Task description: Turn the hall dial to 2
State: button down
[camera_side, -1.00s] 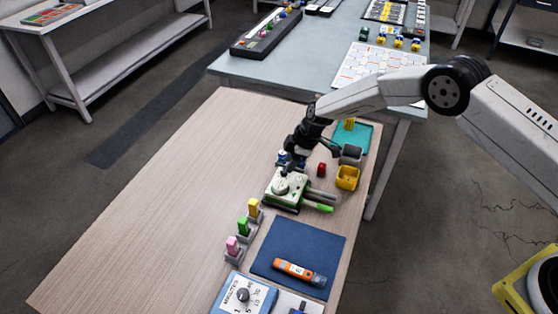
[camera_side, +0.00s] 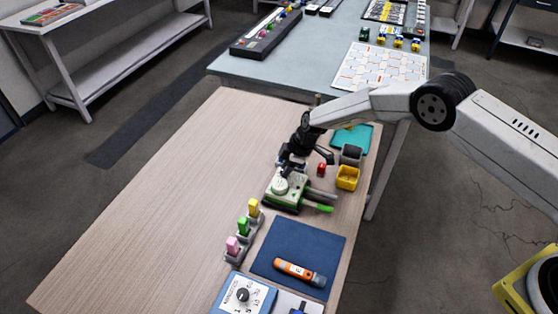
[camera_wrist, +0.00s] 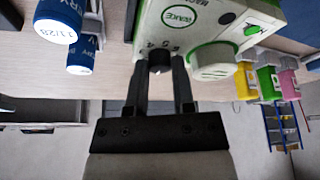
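A green and white device (camera_side: 287,190) stands on the wooden bench, with a round white knob on top; in the wrist view its panel (camera_wrist: 215,18) shows a green label and part of a number scale. A small dark dial (camera_wrist: 160,62) sits at the panel's edge beside the digits 5 and 4; the rest of its scale and its setting are hidden. My gripper (camera_wrist: 160,75) points at this edge, its two fingers on either side of the dark dial. I cannot tell whether they touch it. In the side view my gripper (camera_side: 292,165) is at the device's far end.
Blue labelled cylinders (camera_wrist: 82,55) stand close left of my fingers in the wrist view. A red block (camera_side: 321,169), a yellow bin (camera_side: 347,178) and a teal tray (camera_side: 362,138) are near the device. A blue mat (camera_side: 286,245) bears an orange tool (camera_side: 298,271). The bench's left is clear.

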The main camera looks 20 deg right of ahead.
aim_at(294, 181)
jog(key=shift+m, duration=0.3)
jog(key=shift+s+a+m+t+h, duration=0.15)
jog(key=shift+m+t, duration=0.25)
jog(key=shift+m, duration=0.55)
jog(key=shift+d+m+t+h, duration=0.1)
jog(key=shift+m+t+h, duration=0.25)
jog(key=shift+m, duration=0.6)
jog(key=shift+a+m+t+h, duration=0.15)
jog(key=shift+m+t+h, duration=0.35)
jog(key=shift+m, duration=1.8)
jog(key=c, duration=0.7)
grip_release()
jog(key=shift+c, duration=0.2)
jog(key=shift+s+r, duration=0.1)
jog(key=v, duration=0.7)
jog(key=shift+r, duration=0.3)
